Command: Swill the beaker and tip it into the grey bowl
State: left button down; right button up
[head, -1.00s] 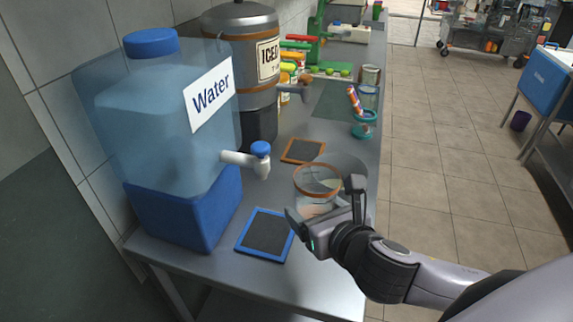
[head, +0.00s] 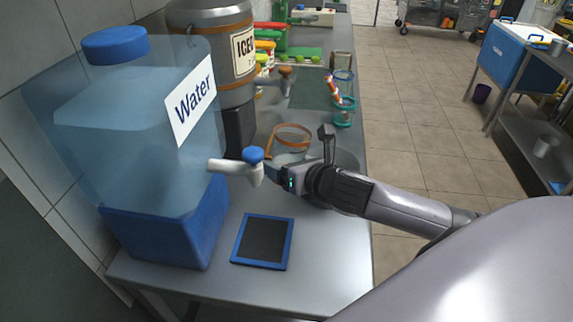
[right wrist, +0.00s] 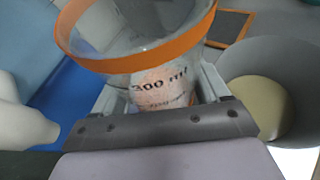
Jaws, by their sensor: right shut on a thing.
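The clear beaker (head: 290,140) has an orange rim. In the right wrist view the beaker (right wrist: 165,85) shows a "300 ml" mark and a pale, cloudy lower part. My right gripper (head: 300,172) is shut on it, and the beaker leans a little. My left gripper is out of view.
The blue "Water" dispenser (head: 150,140) stands at left; its white tap (head: 235,168) is close to my right gripper. A blue-framed dark mat (head: 262,241) lies bare in front. The iced tea urn (head: 215,50) stands behind. Jars line the table's right edge.

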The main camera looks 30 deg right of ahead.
jog(key=m+y, duration=0.2)
jog(key=shift+r+m, duration=0.1)
jog(key=shift+m, duration=0.3)
jog(key=shift+d+f+m, duration=0.1)
jog(key=shift+f+m, duration=0.15)
jog(key=shift+m, duration=0.05)
jog(key=shift+d+f+m+t+y+b, duration=0.15)
jog(key=shift+f+m+t+y+b, duration=0.3)
jog(key=shift+b, duration=0.45)
jog(key=shift+d+r+m+y+b, duration=0.15)
jog(key=shift+r+m+y, duration=0.1)
jog(key=shift+r+m, duration=0.2)
jog(key=shift+d+r+m+y+b, duration=0.1)
jog(key=shift+r+m+y+b, duration=0.1)
jog(key=shift+r+m, duration=0.25)
jog(key=shift+f+m+b, duration=0.25)
jog(key=shift+b, duration=0.05)
jog(key=shift+d+m+y, duration=0.1)
jog(key=shift+m+y, duration=0.2)
jog(key=shift+t, duration=0.25)
jog(key=shift+r, duration=0.1)
jog(key=shift+r+m, duration=0.5)
jog(key=shift+m, duration=0.1)
